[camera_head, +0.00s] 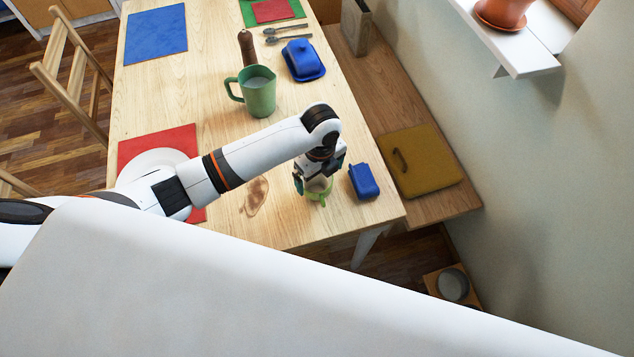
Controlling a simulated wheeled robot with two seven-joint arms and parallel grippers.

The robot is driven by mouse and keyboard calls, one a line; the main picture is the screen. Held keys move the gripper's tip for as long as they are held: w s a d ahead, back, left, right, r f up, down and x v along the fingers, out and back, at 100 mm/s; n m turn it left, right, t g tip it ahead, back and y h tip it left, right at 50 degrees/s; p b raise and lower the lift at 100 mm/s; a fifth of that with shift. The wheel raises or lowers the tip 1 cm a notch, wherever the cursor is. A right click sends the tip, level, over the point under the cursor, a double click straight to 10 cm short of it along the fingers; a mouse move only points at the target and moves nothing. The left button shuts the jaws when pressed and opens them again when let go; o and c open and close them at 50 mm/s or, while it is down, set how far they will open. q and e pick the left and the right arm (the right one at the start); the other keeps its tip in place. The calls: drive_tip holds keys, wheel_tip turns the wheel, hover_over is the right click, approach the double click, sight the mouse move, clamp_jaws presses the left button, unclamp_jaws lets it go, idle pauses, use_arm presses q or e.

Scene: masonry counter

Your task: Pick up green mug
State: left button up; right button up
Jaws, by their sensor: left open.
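The green mug (319,196) stands on the wooden table (220,110) near its front right part. It is light green and partly hidden by my left gripper (318,184). The gripper points down over the mug, with its fingers open around or beside the rim; I cannot tell whether they touch it. A larger, darker green pitcher (258,97) with a handle stands farther back on the table. My right gripper is not in view.
A small blue container (364,181) stands close to the right of the mug. A blue butter dish (302,60) and a brown mill (246,48) stand farther back. A white plate (150,160) lies on a red mat (178,139) at left. A wooden bench (372,95) and wall bound the right.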

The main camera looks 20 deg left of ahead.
sight(318, 183)
use_arm(q)
drive_tip(key=f, duration=0.1)
drive_tip(key=f+p, duration=0.1)
drive_tip(key=f, duration=0.2)
drive_tip(key=shift+a+f, duration=0.15)
drive_tip(key=shift+a, duration=0.15)
drive_tip(key=shift+f, duration=0.5)
drive_tip(key=shift+w, duration=0.1)
drive_tip(key=c, duration=1.1)
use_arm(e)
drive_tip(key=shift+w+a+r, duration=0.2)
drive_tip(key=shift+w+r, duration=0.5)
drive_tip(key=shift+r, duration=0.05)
